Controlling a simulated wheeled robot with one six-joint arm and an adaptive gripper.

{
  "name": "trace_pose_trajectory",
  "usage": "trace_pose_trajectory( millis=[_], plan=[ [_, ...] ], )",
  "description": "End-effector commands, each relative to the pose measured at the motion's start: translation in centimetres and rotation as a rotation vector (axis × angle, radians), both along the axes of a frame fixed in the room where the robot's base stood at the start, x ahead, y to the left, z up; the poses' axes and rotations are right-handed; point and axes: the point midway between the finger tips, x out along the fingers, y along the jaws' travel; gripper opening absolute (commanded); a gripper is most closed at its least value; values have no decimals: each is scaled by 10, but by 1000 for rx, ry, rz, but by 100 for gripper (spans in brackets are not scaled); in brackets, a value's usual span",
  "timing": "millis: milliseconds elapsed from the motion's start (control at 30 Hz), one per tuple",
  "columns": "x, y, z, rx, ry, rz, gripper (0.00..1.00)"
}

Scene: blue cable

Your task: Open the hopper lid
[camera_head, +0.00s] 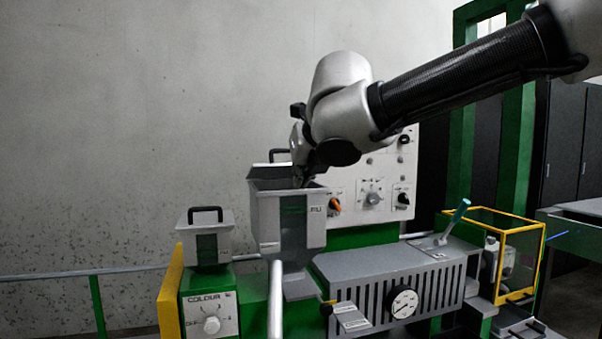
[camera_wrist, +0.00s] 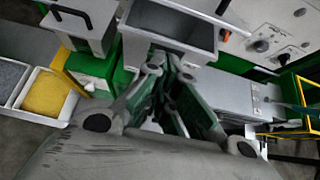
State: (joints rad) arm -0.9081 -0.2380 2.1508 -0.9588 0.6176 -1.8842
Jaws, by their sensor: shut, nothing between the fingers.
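The grey hopper (camera_head: 280,228) stands on the green machine, with a label on its front. Its mouth is uncovered, and the dark inside shows in the wrist view (camera_wrist: 168,24). The lid (camera_head: 269,171) is tilted up behind the mouth, with its black handle (camera_head: 280,155) at the top; part of it is hidden by my arm. My gripper (camera_head: 303,180) points down at the right part of the hopper mouth. In the wrist view my gripper (camera_wrist: 172,68) is shut and empty beside the hopper's near rim. I cannot tell whether it touches the rim.
A smaller grey hopper (camera_head: 206,242) with a black handle stands left, above the COLOUR dial (camera_head: 211,325). A control panel (camera_head: 372,190) rises behind. A lever (camera_head: 453,220) and a yellow-framed guard (camera_head: 512,250) are right. A yellow-filled tray (camera_wrist: 48,95) is lower left in the wrist view.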

Motion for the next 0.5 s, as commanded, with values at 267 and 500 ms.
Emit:
trace_pose_trajectory(
  millis=[267,500],
  plan=[
    [45,11,-35,-3,4,-5,0],
    [72,20,-35,6,-1,-5,0]
  ],
)
